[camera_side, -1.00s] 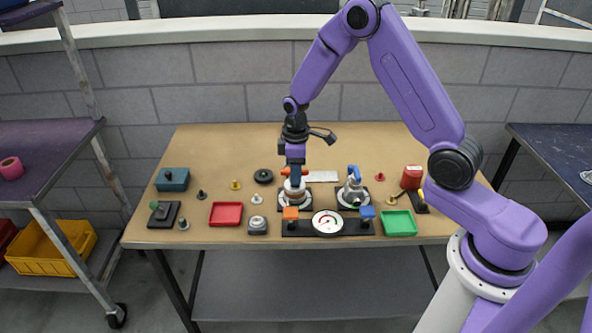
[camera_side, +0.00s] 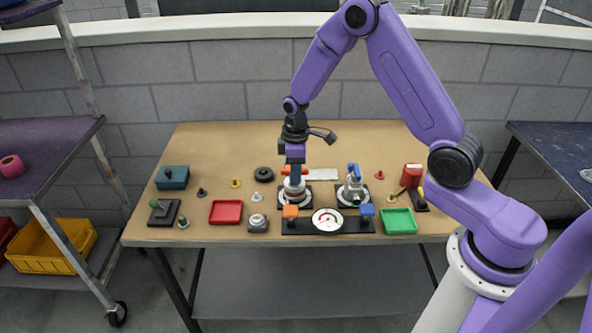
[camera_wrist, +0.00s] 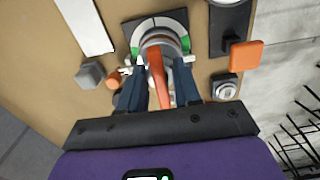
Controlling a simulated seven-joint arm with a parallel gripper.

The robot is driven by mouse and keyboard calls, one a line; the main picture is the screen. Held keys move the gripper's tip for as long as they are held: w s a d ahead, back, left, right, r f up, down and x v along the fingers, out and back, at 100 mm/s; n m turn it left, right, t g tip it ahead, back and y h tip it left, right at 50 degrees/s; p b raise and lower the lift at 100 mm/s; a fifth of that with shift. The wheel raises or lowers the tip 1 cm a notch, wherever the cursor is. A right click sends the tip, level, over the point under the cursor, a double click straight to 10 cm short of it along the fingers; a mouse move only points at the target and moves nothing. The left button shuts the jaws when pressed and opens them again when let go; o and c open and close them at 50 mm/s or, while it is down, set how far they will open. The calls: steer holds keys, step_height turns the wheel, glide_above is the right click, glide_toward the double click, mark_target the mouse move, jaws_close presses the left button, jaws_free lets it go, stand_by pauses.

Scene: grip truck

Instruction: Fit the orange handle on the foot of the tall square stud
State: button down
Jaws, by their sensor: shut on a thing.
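The orange handle (camera_wrist: 156,75) is between the fingers of my gripper (camera_wrist: 160,95) in the wrist view, its long part pointing at the round fixture. In the side view, the orange handle (camera_side: 286,171) shows beside my gripper (camera_side: 294,176), low over that fixture. The fixture (camera_side: 296,195) is a pale round body on a dark square plate. In the wrist view, its grey ring and green-marked dial (camera_wrist: 133,36) show past the fingertips. The handle's far end overlaps the ring; I cannot tell whether it touches. The tall square stud is hidden or cannot be made out.
A second fixture with a blue handle (camera_side: 354,171) stands to the right. In front is a gauge panel (camera_side: 300,228) with orange (camera_side: 291,211) and blue (camera_side: 367,211) blocks. A red tray (camera_side: 226,212) and green tray (camera_side: 399,222) flank it. A white plate (camera_side: 323,176) lies behind.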

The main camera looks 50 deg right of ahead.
steer(key=shift+f, duration=0.25)
steer(key=shift+c, duration=1.9)
jaws_free()
steer(key=shift+r, duration=3.75)
